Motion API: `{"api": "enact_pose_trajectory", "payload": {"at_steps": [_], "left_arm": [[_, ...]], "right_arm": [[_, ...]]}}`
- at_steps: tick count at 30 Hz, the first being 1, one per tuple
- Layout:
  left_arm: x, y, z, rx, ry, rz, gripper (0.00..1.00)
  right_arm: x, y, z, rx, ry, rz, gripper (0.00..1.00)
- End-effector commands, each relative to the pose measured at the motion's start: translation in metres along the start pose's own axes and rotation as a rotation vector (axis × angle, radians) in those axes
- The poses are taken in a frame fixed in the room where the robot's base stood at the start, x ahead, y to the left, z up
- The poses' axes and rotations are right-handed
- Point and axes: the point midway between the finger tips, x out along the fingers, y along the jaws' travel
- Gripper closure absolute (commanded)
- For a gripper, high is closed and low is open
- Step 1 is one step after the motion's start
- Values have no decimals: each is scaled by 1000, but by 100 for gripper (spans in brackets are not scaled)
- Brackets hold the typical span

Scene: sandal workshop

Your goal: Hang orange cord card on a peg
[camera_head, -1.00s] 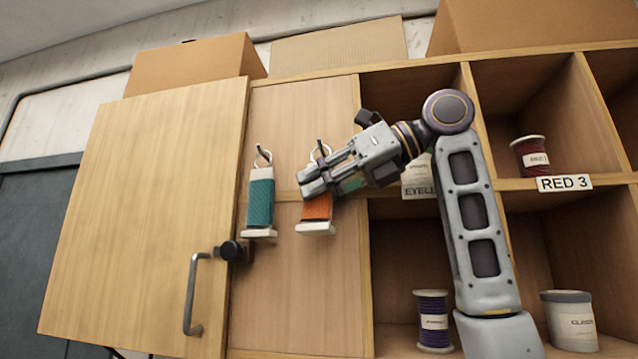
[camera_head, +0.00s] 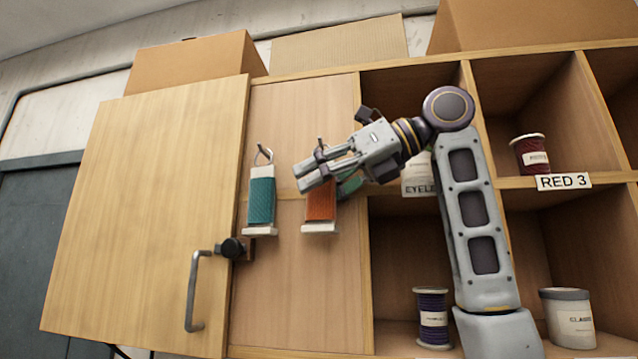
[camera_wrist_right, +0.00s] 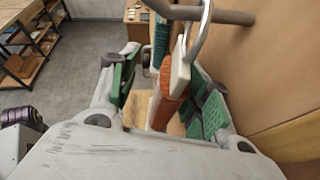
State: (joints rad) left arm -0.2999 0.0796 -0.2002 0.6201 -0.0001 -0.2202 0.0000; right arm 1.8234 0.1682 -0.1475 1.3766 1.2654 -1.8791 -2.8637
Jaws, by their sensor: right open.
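The orange cord card (camera_head: 320,204) hangs upright against the cabinet panel at a peg (camera_head: 320,145), its white lower end showing below my right gripper. In the right wrist view its metal loop (camera_wrist_right: 203,38) crosses the peg (camera_wrist_right: 235,16) and appears to hang around it. My right gripper (camera_head: 312,178) is open, with its fingers in front of the card's upper part. In the wrist view the orange card (camera_wrist_right: 168,105) stands between the green-padded fingers, closer to the right-hand one. My left gripper is out of view.
A teal cord card (camera_head: 261,199) hangs on a peg just left. An open cabinet door (camera_head: 140,210) with a handle (camera_head: 192,290) stands farther left. Shelf cubbies at right hold a red spool (camera_head: 531,153), a purple spool (camera_head: 433,318) and a white tub (camera_head: 568,318).

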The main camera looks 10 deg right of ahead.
Motion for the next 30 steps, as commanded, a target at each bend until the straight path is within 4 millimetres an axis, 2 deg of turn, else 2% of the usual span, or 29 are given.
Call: {"api": "enact_pose_trajectory", "payload": {"at_steps": [11, 17, 23, 30], "left_arm": [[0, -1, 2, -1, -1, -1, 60], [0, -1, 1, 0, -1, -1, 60], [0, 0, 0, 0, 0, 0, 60], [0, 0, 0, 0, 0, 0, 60]], "right_arm": [[-1, -2, 0, 3, 0, -2, 51], [-9, -2, 0, 3, 0, -2, 51], [-31, -1, 0, 3, -3, -2, 51], [-66, 0, 0, 1, -2, -2, 51]]}}
